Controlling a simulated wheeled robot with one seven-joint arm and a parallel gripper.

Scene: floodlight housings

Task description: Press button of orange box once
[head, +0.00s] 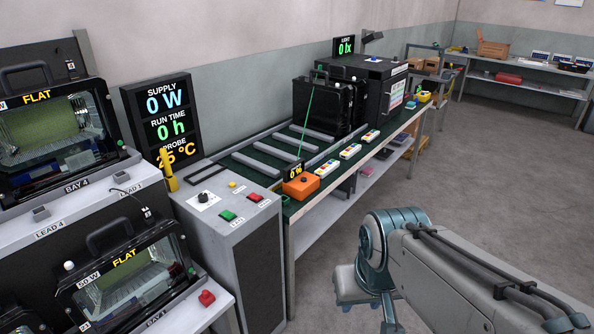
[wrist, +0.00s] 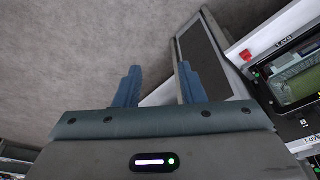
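The orange box (head: 300,187) sits on the near end of the green-topped bench (head: 255,174) in the head view. A small dark display with yellow characters stands at its back, and a thin green line rises from there toward a black case. A button on the box is too small to make out. My gripper (wrist: 160,90) shows in the wrist view with its two blue fingers apart and nothing between them. The fingers point over the grey floor, away from the box. The box is not visible in the wrist view. In the head view my arm is right of the bench, apart from the box.
A grey cabinet (head: 222,213) with green and red buttons and a knob stands left of the box. Several white boxes with coloured buttons line the bench edge behind it, near the black case (head: 322,105). Floodlight housings (head: 137,272) fill the left. Floor on the right is clear.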

